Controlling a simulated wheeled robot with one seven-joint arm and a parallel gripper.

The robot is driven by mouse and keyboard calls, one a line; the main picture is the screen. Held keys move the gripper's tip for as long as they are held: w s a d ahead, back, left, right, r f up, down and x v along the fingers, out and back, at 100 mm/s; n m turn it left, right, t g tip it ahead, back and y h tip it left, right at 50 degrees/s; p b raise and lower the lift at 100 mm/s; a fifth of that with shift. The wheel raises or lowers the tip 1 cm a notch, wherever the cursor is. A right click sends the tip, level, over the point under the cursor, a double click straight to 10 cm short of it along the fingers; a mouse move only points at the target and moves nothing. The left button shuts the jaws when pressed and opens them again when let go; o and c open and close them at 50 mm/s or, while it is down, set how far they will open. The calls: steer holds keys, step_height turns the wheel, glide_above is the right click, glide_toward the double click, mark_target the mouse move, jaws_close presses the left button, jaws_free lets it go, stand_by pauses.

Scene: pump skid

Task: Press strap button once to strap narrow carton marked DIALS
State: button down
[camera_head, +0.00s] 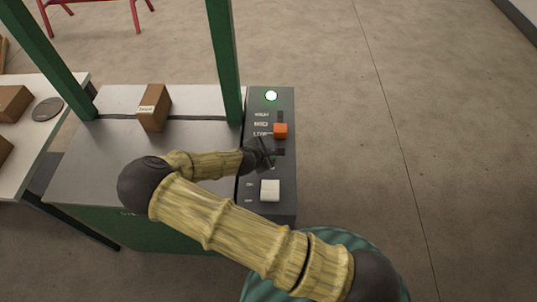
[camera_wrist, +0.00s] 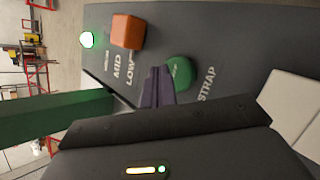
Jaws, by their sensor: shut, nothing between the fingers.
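The narrow brown carton (camera_head: 153,108) stands on the grey table of the strapping machine, across the dark slot under the green arch. Its white label is too small to read. The round green strap button (camera_wrist: 180,71) is on the dark control panel, beside the word STRAP in the wrist view. My gripper (camera_head: 264,153) is over the panel and hides the button in the head view. In the wrist view its fingers (camera_wrist: 157,84) are shut and empty, with the tips at the button's left edge. I cannot tell whether they touch it.
An orange knob (camera_head: 280,131) sits by the MID and LOW markings, close to my fingers. A green lamp (camera_head: 271,95) is lit at the panel's far end. A white block-shaped control (camera_head: 270,190) is at the near end. The floor right of the panel is clear.

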steer(key=shift+r+p, duration=2)
steer(key=shift+r, duration=0.55)
steer(key=shift+d+m, duration=0.3)
steer(key=s+d+r+m+g+y, duration=0.2)
steer(key=s+d+r+m, duration=0.5)
steer(key=s+r+m, duration=0.2)
steer(key=s+d+r+m+g+y+b, duration=0.1)
steer(key=s+d+r+m+g+y, duration=0.1)
steer(key=s+d+r+m, duration=0.6)
step_height(320, 180, up, 5)
steer(key=m+g, duration=0.1)
steer(key=m, duration=0.3)
steer(key=shift+s+d+g, duration=0.2)
steer(key=shift+s+g, duration=0.1)
steer(key=shift+s, duration=0.05)
